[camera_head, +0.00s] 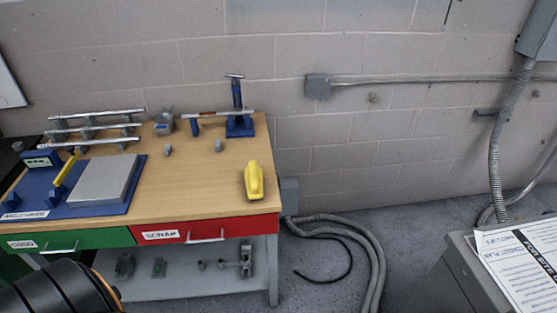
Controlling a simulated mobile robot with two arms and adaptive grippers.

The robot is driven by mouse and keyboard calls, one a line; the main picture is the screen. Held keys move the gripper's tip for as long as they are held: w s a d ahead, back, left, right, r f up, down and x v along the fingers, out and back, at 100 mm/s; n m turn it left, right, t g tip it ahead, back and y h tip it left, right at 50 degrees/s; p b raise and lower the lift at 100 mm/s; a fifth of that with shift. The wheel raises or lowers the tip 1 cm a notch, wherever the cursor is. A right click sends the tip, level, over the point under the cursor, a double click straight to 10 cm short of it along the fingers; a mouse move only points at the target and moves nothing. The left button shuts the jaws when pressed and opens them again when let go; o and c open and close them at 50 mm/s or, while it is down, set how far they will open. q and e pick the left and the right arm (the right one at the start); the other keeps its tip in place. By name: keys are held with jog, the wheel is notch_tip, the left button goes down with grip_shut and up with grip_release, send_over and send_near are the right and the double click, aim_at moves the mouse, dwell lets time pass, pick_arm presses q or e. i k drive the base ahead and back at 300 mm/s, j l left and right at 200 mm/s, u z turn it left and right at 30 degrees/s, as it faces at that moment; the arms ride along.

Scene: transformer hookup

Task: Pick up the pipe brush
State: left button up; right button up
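I cannot make out a pipe brush with certainty. A yellow hand-sized object (254,181) with a dark front end lies near the right front edge of the wooden workbench (205,187); I cannot tell if it is the brush. Several small grey fittings sit on the bench, such as one grey fitting (167,150) near its middle. A black, ribbed rounded part with orange at the bottom left seems to be my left arm. Neither of my grippers shows.
Metal pipes (95,128) lie on a rack at the back left. A blue clamp stand (239,125) holds a pipe at the back right. A blue board with a grey plate (103,180) covers the left. A grey cabinet (462,270) with papers stands right; hoses (365,245) lie between.

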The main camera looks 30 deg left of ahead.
aim_at(253, 174)
jog(key=u, duration=1.05)
